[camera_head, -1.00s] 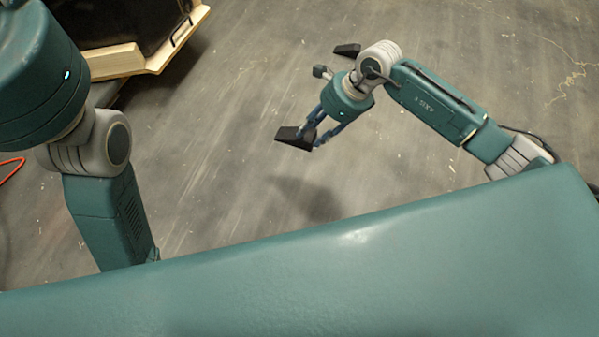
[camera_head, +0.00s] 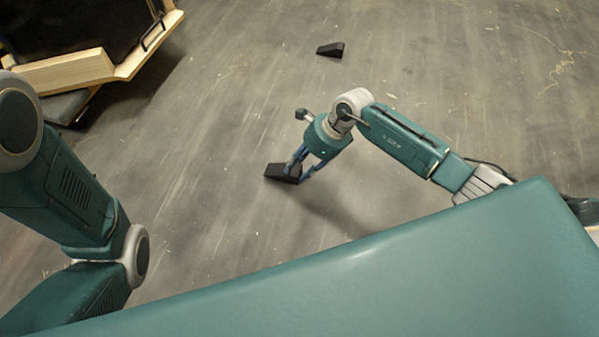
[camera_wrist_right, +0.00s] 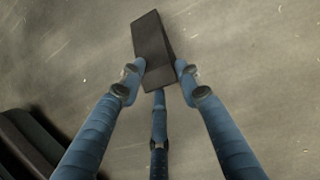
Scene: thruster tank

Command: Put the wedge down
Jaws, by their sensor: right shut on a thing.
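A black wedge (camera_head: 283,172) is in my right gripper (camera_head: 299,171), at or just above the grey floor; the head view does not show clearly whether it touches. In the right wrist view the wedge (camera_wrist_right: 153,48) sits between the blue fingers of my right gripper (camera_wrist_right: 158,80), which are shut on its near end. Its far end sticks out beyond the fingertips. My left arm shows at the left of the head view, but its gripper is out of view.
A second black wedge (camera_head: 331,49) lies on the floor farther back. A wooden-edged dark case (camera_head: 68,73) stands at the upper left. The floor (camera_head: 215,130) around the held wedge is clear. My teal body fills the front. A dark object (camera_wrist_right: 30,140) shows at the wrist view's lower left.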

